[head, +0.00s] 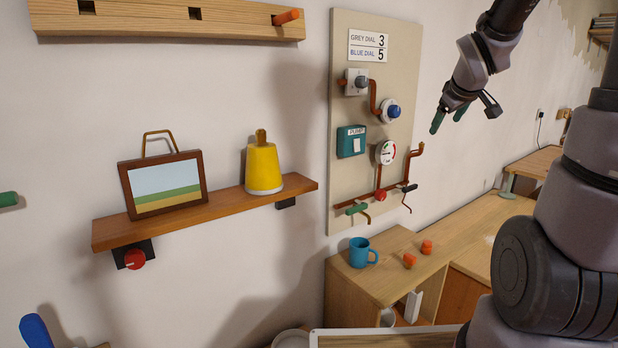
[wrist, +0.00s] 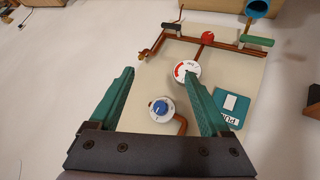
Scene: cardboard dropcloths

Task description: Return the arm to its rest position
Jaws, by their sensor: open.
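My gripper (head: 449,119) is at the upper right in the head view, in front of and to the right of the beige panel (head: 345,205). Its green fingers point down and to the left. In the wrist view my gripper (wrist: 160,85) has its two fingers wide apart, with nothing between them. Behind them show the blue dial (wrist: 160,108), the round gauge (wrist: 186,72) and the teal pump box (wrist: 228,106). My fingers look apart from the panel in the head view.
A wooden shelf (head: 210,218) holds a framed picture (head: 165,185) and a yellow bell-shaped object (head: 263,168). A blue mug (head: 362,253) and orange pieces (head: 409,260) sit on a wooden cabinet (head: 385,285). A wooden rail (head: 130,18) crosses the wall above.

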